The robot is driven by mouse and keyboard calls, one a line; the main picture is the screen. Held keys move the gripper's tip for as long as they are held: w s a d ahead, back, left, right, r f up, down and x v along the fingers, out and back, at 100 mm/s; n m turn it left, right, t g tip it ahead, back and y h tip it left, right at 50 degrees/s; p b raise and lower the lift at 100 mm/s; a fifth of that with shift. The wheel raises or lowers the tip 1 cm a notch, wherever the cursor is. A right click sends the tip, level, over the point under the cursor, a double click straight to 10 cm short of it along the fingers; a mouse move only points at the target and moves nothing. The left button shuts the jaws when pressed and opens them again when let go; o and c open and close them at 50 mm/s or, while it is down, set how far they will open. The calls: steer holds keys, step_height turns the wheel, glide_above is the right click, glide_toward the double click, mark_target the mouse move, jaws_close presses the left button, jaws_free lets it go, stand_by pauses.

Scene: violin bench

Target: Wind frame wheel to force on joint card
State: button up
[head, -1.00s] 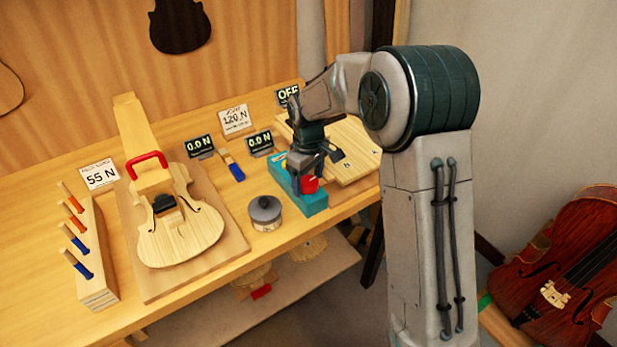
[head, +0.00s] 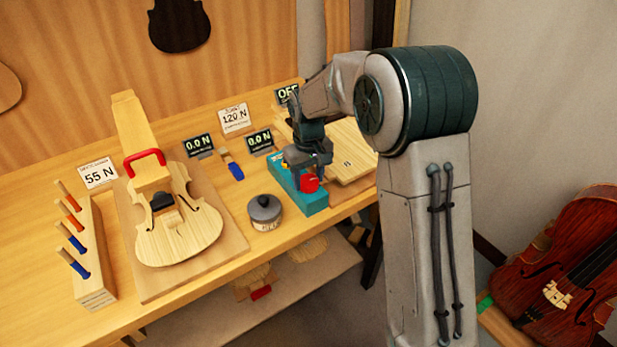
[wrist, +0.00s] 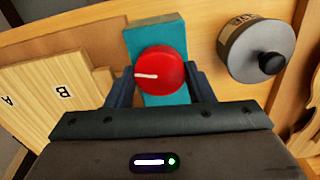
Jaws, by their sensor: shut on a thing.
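A teal frame (head: 315,200) stands near the right end of the bench, with a round red wheel (head: 310,184) on it. My gripper (head: 303,178) is lowered over the frame at the wheel. In the wrist view, the red wheel (wrist: 160,74) has a white mark pointing left and sits between my two fingers (wrist: 160,85), which are shut on it. The joint card (head: 235,117) stands at the back of the bench and reads 120 N. Two displays, one left (head: 198,145) and one right (head: 259,140), each read 0.0 N.
A lidded grey pot (head: 265,210) stands just left of the frame. Pale lettered boards (head: 352,158) lie to its right. A violin body with a red clamp (head: 145,157), a 55 N card (head: 98,173) and a tool rack (head: 95,285) are at left. An OFF display (head: 287,93) is behind.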

mark_target(309, 180)
steer(key=o, duration=1)
step_height(309, 180, up, 14)
steer(key=shift+f, duration=0.1)
stand_by(1.0)
